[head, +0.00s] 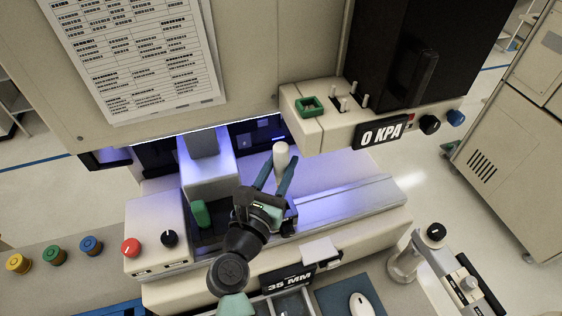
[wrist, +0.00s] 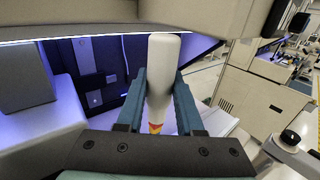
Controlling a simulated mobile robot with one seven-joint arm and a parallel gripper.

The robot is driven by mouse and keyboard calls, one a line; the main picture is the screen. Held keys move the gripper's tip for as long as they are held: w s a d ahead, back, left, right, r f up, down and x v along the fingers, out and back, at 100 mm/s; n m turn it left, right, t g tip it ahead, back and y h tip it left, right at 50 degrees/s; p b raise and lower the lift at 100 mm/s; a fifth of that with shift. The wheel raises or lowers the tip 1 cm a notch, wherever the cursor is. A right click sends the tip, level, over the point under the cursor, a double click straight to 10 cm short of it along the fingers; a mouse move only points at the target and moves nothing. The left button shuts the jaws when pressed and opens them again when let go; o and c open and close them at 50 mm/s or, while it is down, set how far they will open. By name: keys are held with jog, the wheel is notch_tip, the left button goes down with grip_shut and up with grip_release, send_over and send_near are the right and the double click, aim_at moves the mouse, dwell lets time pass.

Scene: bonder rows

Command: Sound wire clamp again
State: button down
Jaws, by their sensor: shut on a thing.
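My gripper (head: 277,172) is shut on a white rounded cylinder (head: 281,154), over the lit work area of the bonder. In the wrist view the cylinder (wrist: 163,65) stands upright between the two blue-green fingers of my gripper (wrist: 159,92). A red and yellow mark shows low on it, and its lower end is hidden behind my gripper's body. I cannot tell whether it touches anything below. I cannot pick out a wire clamp for certain in either view.
A beige block with a green square ring (head: 309,106) and a "0 KPA" display (head: 381,132) overhangs at the right. A white machine head (head: 207,170) and a green knob (head: 201,214) stand left of my gripper. A red button (head: 131,247) sits further left.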

aim_at(279, 180)
jog(key=shift+f+b, duration=2.4)
jog(key=shift+f, duration=0.6)
jog(key=shift+f+b, duration=1.95)
jog(key=shift+f, duration=0.45)
dwell(1.4)
jog(key=shift+r, duration=0.1)
jog(key=shift+r+p, duration=3.5)
jog(key=shift+r, duration=0.1)
